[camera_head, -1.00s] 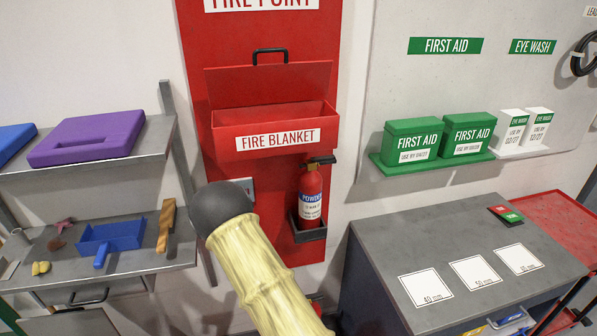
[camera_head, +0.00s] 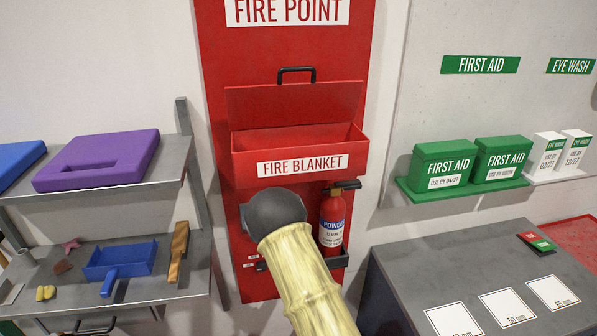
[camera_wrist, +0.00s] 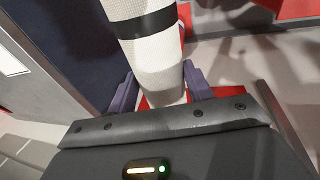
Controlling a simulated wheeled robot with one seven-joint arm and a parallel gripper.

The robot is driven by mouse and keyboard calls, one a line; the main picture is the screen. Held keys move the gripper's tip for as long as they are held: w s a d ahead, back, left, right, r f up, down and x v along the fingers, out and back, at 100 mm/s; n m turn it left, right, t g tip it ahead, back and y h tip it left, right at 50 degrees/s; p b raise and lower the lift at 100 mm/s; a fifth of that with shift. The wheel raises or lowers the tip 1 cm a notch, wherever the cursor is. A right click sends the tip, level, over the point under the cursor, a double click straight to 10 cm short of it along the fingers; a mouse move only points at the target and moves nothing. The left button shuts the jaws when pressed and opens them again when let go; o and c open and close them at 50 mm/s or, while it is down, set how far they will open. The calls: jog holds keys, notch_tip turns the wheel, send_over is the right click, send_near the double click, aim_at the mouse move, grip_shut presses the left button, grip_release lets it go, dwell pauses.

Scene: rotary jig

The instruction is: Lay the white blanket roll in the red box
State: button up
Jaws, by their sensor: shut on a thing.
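The red box (camera_head: 244,166), labelled FIRE BLANKET, is mounted on the red fire point board in the head view. Its lid (camera_head: 290,103) is raised and its top is open; the part of the inside that shows looks empty. The white blanket roll (camera_wrist: 152,50) has a black band and shows in the wrist view. My gripper (camera_wrist: 158,90) is shut on the roll, with a finger on either side of it. The head view shows my arm below the box, but neither the gripper nor the roll.
A red extinguisher (camera_head: 332,220) hangs below the box, close to my arm. Shelves with a purple case (camera_head: 100,160) and a blue dustpan (camera_head: 122,260) are at left. Green first aid boxes (camera_head: 440,166) and a grey cabinet (camera_head: 440,255) are at right.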

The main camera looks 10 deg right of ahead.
jog(key=p+v, duration=0.2)
jog(key=d+p+v, duration=0.1)
jog(key=p+v, duration=0.3)
jog(key=shift+w+d+r, duration=0.15)
jog(key=shift+w+r, duration=0.05)
jog(key=shift+r, duration=0.15)
jog(key=shift+f, duration=0.25)
